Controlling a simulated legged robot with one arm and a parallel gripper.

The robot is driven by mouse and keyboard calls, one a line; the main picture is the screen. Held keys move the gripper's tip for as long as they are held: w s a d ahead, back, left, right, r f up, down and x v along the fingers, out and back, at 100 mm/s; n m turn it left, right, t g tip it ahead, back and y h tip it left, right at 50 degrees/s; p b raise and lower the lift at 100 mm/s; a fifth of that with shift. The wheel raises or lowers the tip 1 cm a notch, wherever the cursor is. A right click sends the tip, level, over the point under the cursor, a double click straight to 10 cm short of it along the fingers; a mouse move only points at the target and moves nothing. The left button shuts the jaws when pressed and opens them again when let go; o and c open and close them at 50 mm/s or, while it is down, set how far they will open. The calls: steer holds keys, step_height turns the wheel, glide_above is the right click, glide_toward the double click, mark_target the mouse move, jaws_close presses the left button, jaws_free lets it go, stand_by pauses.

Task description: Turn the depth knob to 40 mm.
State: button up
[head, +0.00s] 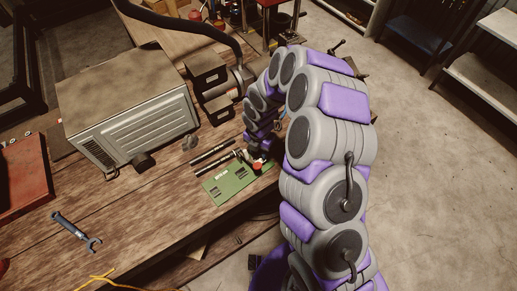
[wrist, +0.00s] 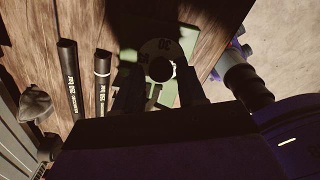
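In the wrist view a dark round dial, the depth knob (wrist: 161,50), shows the number 30, upside down, on its far side. The two dark fingers of my gripper (wrist: 160,88) stand apart, one on each side of the dial's near part. Whether they touch it is too dark to tell. In the head view my gripper (head: 259,160) is low at the right edge of the bench, by the green plate (head: 228,186). My gripper and arm hide the knob there.
Two black hoses (wrist: 69,78) marked 250 bar lie left of the dial, also in the head view (head: 212,156). A grey metal housing (head: 130,108) stands behind on the wooden bench. A wrench (head: 76,231) lies at the front left. Open floor is right of the bench.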

mark_target(259, 152)
step_height(259, 152, up, 17)
stand_by(0.5)
steer(key=shift+b, duration=0.3)
steer(key=s+d+r+m+b, duration=0.1)
steer(key=s+d+m+b, duration=0.35)
steer(key=s+m, duration=0.35)
steer(key=s+d+r+m+b, duration=0.2)
steer(key=s+d+m+b, duration=0.25)
steer(key=s+m, duration=0.35)
steer(key=s+d+f+m+g+b, duration=0.1)
steer(key=s+d+f+m+b, duration=0.1)
steer(key=s+m, duration=0.5)
steer(key=s+d+f+m+b, duration=0.2)
steer(key=s+d+f+m, duration=0.1)
steer(key=s+m, duration=0.4)
steer(key=shift+s+d+g+b, duration=0.2)
steer(key=shift+s+g+b, duration=0.15)
steer(key=shift+s, duration=0.9)
